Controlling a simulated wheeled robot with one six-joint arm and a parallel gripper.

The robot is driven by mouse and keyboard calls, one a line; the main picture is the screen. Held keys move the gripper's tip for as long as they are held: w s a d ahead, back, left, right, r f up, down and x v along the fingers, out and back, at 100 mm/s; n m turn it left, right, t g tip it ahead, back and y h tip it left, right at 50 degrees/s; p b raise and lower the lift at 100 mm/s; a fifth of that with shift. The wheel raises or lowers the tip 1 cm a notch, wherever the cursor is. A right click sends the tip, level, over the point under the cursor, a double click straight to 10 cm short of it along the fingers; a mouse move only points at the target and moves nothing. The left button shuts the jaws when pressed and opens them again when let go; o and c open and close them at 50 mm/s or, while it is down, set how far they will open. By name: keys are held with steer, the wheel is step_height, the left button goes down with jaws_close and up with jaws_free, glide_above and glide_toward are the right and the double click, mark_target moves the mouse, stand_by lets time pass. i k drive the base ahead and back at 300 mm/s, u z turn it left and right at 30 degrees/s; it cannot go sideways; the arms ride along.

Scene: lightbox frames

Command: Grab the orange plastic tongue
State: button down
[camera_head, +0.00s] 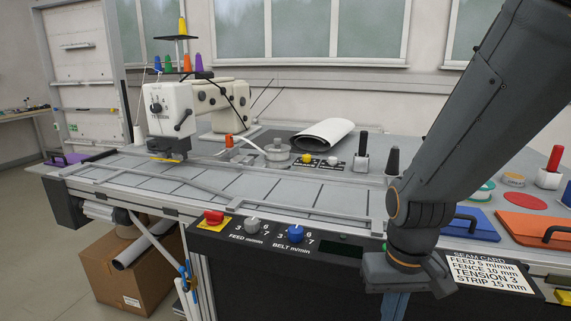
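A small orange piece (229,141) stands upright on the table beside the sewing machine, by a pale curved rod. It may be the orange plastic tongue, but it is too small to tell its shape. A flat orange plate (537,227) with a black handle lies at the table's right end. My arm comes down from the upper right, in front of the table's front edge. My gripper (395,306) points down at the bottom of the view, apart from both orange things. Its fingertips are cut off by the frame, so its opening is hidden.
The white sewing machine (200,100) stands at the back left. A long guide rail (160,180) crosses the belt. A blue plate (470,222) lies right of my arm. The belt's middle is clear.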

mark_target(230, 142)
steer(key=u, duration=0.35)
steer(key=k, duration=0.5)
steer(key=u, duration=1.05)
steer(key=k, duration=0.85)
steer(key=u, duration=0.9)
steer(key=i, duration=2.85)
steer(key=z, duration=1.15)
steer(key=i, duration=0.8)
steer(key=z, duration=1.35)
steer(key=i, duration=0.5)
steer(key=z, duration=0.4)
